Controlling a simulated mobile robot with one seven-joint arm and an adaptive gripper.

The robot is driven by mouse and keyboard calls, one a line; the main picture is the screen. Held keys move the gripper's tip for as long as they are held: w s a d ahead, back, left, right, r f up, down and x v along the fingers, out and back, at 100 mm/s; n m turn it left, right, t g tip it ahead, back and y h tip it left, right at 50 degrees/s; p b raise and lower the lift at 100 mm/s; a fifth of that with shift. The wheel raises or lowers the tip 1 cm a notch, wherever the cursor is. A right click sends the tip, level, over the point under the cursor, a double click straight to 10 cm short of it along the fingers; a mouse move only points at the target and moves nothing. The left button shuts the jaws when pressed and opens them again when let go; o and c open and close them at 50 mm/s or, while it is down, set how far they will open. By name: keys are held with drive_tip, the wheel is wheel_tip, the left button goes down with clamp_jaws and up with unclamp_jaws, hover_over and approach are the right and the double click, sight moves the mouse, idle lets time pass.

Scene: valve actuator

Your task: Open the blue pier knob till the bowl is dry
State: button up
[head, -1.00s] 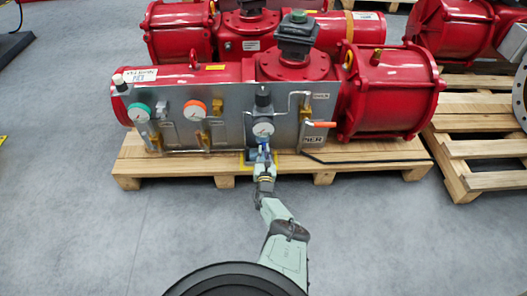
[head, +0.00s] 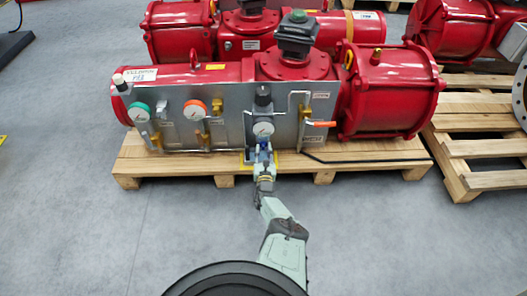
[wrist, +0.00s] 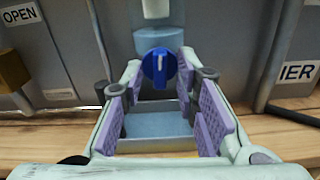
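The blue knob (wrist: 159,68) is round with a pale grip bar standing upright across its face. It sits under a translucent bluish bowl (wrist: 155,38), whose contents I cannot make out. My gripper (wrist: 160,88) is open and empty, with its purple-padded fingers to the left and right below the knob. The knob shows beyond the gap between the fingertips; I cannot tell whether they touch it. In the head view my gripper (head: 264,160) is in front of the panel, below a white gauge (head: 263,129), and largely hides the knob.
A grey shallow tray (wrist: 158,128) lies below the knob, between the fingers in the wrist view. The grey panel (head: 229,130) carries gauges and pipes. An orange-handled lever (head: 322,124) is to the right. The wooden pallet (head: 190,165) lies below; the front floor is open.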

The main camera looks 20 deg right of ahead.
drive_tip(key=shift+s, duration=0.1)
drive_tip(key=v, duration=0.7)
drive_tip(key=shift+s, duration=0.15)
idle(0.5)
drive_tip(key=shift+a, duration=0.1)
